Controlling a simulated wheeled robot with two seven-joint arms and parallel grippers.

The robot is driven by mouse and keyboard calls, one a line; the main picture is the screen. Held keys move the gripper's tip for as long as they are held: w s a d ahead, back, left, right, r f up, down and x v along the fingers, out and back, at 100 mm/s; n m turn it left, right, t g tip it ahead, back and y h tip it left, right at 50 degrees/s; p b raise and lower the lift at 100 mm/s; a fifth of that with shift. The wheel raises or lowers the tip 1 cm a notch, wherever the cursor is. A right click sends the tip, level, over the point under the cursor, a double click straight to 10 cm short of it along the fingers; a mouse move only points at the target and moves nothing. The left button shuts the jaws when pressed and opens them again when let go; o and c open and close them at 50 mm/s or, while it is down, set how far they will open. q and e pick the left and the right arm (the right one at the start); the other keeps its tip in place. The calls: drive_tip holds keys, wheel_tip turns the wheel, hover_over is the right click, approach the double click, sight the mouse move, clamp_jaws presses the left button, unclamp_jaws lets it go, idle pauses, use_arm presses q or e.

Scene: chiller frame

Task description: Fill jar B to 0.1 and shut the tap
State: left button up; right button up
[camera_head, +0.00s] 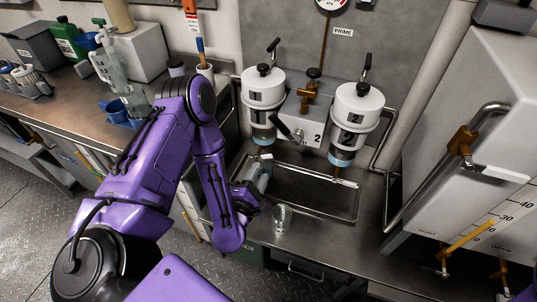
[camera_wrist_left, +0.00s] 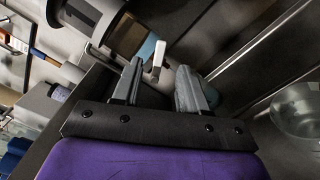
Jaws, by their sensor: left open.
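Two white-capped vessels hang on the back panel: a left one (camera_head: 263,88) and a right one (camera_head: 358,106), each with a pale blue band low down. A clear glass jar (camera_head: 281,218) stands at the front edge of the metal tray; clear glass also shows at the right of the left wrist view (camera_wrist_left: 299,112). I cannot read a letter B. My left gripper (camera_head: 263,170) is open below the left vessel. In the left wrist view its fingers (camera_wrist_left: 158,72) stand apart, with a small white handle-like piece (camera_wrist_left: 158,56) seen between them; contact is unclear.
The shallow metal tray (camera_head: 335,200) lies below the vessels. A brass valve (camera_head: 313,84) and a black lever (camera_head: 289,126) sit between them. A white cabinet (camera_head: 465,130) with a bar handle stands right. Bottles and blue cups crowd the left bench.

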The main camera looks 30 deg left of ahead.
sight(268, 158)
use_arm(q)
drive_tip(key=p+x, duration=0.1)
drive_tip(key=x, duration=0.7)
drive_tip(key=shift+w, duration=0.25)
drive_tip(key=shift+c, duration=0.3)
clamp_jaws()
